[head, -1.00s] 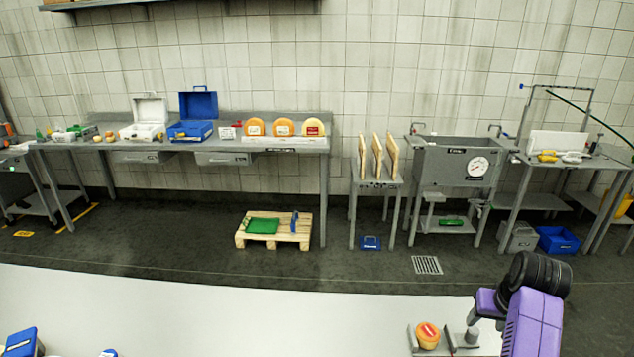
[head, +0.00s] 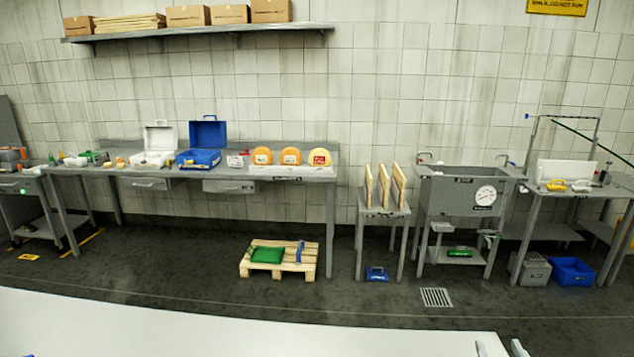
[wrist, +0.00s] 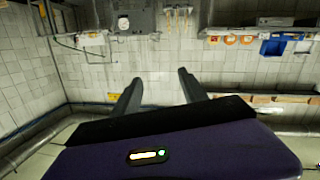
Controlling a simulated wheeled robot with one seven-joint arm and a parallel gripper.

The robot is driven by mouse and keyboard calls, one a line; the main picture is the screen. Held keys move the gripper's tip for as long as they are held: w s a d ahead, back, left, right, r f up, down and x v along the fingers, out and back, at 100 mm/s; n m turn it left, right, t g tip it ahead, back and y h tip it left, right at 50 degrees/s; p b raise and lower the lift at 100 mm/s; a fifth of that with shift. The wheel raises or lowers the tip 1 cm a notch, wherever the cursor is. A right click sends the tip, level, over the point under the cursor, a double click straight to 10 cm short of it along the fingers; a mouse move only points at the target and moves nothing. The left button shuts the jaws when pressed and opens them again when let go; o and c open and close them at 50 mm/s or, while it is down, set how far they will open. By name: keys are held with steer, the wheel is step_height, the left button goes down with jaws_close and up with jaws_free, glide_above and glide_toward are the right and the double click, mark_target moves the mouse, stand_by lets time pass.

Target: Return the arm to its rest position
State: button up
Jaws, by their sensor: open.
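My gripper (wrist: 160,76) shows in the wrist view with its two dark fingers apart and nothing between them. The wrist view is upside down, with the tiled wall behind the fingers. My purple wrist housing fills the bottom of that view. In the head view most of my arm is out of the frame. Two small pale tips show at the bottom right edge there, and I cannot tell for sure what they are.
A white near tabletop (head: 200,325) crosses the bottom of the head view; its visible part is mostly bare. Beyond the dark floor stand a long grey bench (head: 110,171) with cheese wheels (head: 291,156), a pallet (head: 300,266), a board rack (head: 383,211) and a sink (head: 455,195).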

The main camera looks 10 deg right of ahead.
steer(key=s+a+f+n+y, duration=0.1)
steer(key=s+a+y, duration=0.1)
steer(key=s+a, duration=0.5)
steer(key=s+a+f+y+b, duration=0.1)
steer(key=s+a+y, duration=0.1)
steer(key=s+a, duration=0.6)
steer(key=s+a+f+n+y, duration=0.1)
steer(key=s+a, duration=0.6)
steer(key=s, duration=1.2)
steer(key=shift+a+f+n+y, duration=0.2)
steer(key=shift+a+n+y, duration=0.15)
steer(key=shift+y, duration=0.55)
